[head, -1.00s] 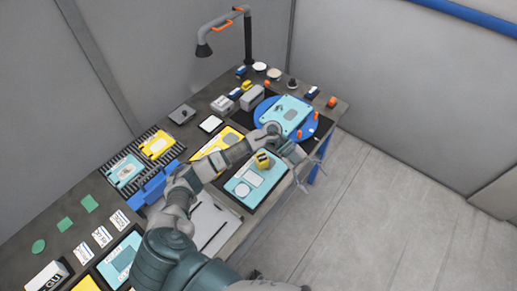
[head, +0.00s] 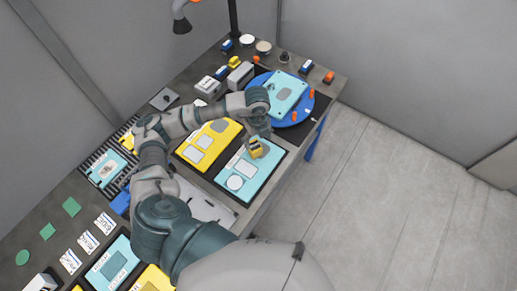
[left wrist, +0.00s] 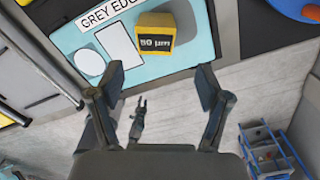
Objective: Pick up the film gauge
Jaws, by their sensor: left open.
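The film gauge is a small yellow block with a dark label reading 50 µm, standing on the teal "GREY EDGE" board. It shows in the head view (head: 256,149) and in the left wrist view (left wrist: 168,40). My left gripper (head: 260,133) is over that board, close to the gauge.
A yellow board (head: 190,153) lies left of the teal one. A blue turntable (head: 262,79) carries a teal plate (head: 289,92) beyond. Grey boxes (head: 240,75) stand at the back.

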